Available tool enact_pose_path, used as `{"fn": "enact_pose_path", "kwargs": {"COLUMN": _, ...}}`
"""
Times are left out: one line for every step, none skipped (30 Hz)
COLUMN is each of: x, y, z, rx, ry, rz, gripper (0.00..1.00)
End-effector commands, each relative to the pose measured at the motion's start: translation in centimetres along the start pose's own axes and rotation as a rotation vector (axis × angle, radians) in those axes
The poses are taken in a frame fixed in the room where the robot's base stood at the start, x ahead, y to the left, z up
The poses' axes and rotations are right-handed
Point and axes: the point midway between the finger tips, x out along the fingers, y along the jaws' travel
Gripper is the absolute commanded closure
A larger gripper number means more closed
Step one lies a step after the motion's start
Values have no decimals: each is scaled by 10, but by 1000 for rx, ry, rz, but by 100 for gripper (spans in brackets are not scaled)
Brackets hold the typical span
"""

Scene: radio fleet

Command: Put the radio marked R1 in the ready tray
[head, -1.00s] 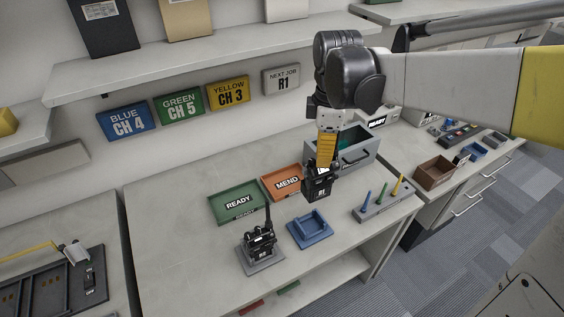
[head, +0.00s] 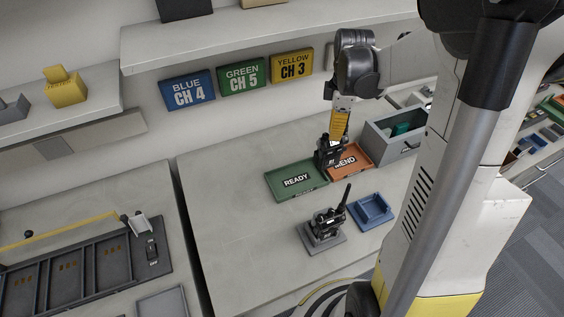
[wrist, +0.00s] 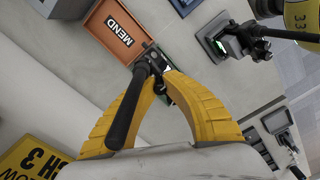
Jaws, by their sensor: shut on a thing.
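My gripper (head: 337,138) points down with its yellow fingers shut on a black radio (head: 329,154). In the wrist view the radio's dark antenna (wrist: 124,112) sticks out between the fingers. The radio's mark is too small to read now; one second ago it read R1. It hangs over the border between the green READY tray (head: 276,181) and the orange MEND tray (head: 364,158), hiding part of MEND. I cannot tell its height above them. The visible part of the READY tray is empty. In the wrist view the MEND tray (wrist: 103,43) lies beyond the fingers.
Another black radio (head: 327,222) stands on a grey base in front of the trays, antenna up. An empty blue cradle (head: 373,211) sits beside it. A grey bin (head: 392,150) stands right of MEND. The bench left of READY is clear. Channel signs (head: 241,79) hang behind.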

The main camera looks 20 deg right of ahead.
Motion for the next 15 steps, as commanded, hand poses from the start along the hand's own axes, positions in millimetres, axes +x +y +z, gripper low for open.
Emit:
{"fn": "enact_pose_path", "kwargs": {"x": 9, "y": 0, "z": -12, "rx": -7, "ry": 0, "rz": 0, "gripper": 100}}
{"fn": "enact_pose_path", "kwargs": {"x": 14, "y": 0, "z": -19, "rx": -7, "ry": 0, "rz": 0, "gripper": 100}}
{"fn": "enact_pose_path", "kwargs": {"x": 20, "y": -1, "z": -28, "rx": -8, "ry": 0, "rz": 0, "gripper": 100}}
{"fn": "enact_pose_path", "kwargs": {"x": 24, "y": -1, "z": -35, "rx": -7, "ry": 0, "rz": 0, "gripper": 100}}
{"fn": "enact_pose_path", "kwargs": {"x": 29, "y": -1, "z": -43, "rx": -9, "ry": 0, "rz": 0, "gripper": 100}}
{"fn": "enact_pose_path", "kwargs": {"x": 34, "y": -1, "z": -52, "rx": -7, "ry": 0, "rz": 0, "gripper": 100}}
{"fn": "enact_pose_path", "kwargs": {"x": 39, "y": -2, "z": -59, "rx": -8, "ry": 0, "rz": 0, "gripper": 100}}
{"fn": "enact_pose_path", "kwargs": {"x": 42, "y": -2, "z": -65, "rx": -7, "ry": 0, "rz": 0, "gripper": 100}}
{"fn": "enact_pose_path", "kwargs": {"x": 47, "y": -2, "z": -73, "rx": -7, "ry": 0, "rz": 0, "gripper": 100}}
{"fn": "enact_pose_path", "kwargs": {"x": 50, "y": -2, "z": -77, "rx": -6, "ry": 0, "rz": 0, "gripper": 100}}
{"fn": "enact_pose_path", "kwargs": {"x": 52, "y": -2, "z": -82, "rx": -5, "ry": 0, "rz": 0, "gripper": 100}}
{"fn": "enact_pose_path", "kwargs": {"x": 55, "y": -2, "z": -87, "rx": -6, "ry": 0, "rz": 0, "gripper": 100}}
{"fn": "enact_pose_path", "kwargs": {"x": 56, "y": -2, "z": -90, "rx": -4, "ry": 0, "rz": 0, "gripper": 100}}
{"fn": "enact_pose_path", "kwargs": {"x": 58, "y": -2, "z": -92, "rx": -3, "ry": 0, "rz": 0, "gripper": 100}}
{"fn": "enact_pose_path", "kwargs": {"x": 59, "y": -2, "z": -94, "rx": -3, "ry": 0, "rz": 0, "gripper": 100}}
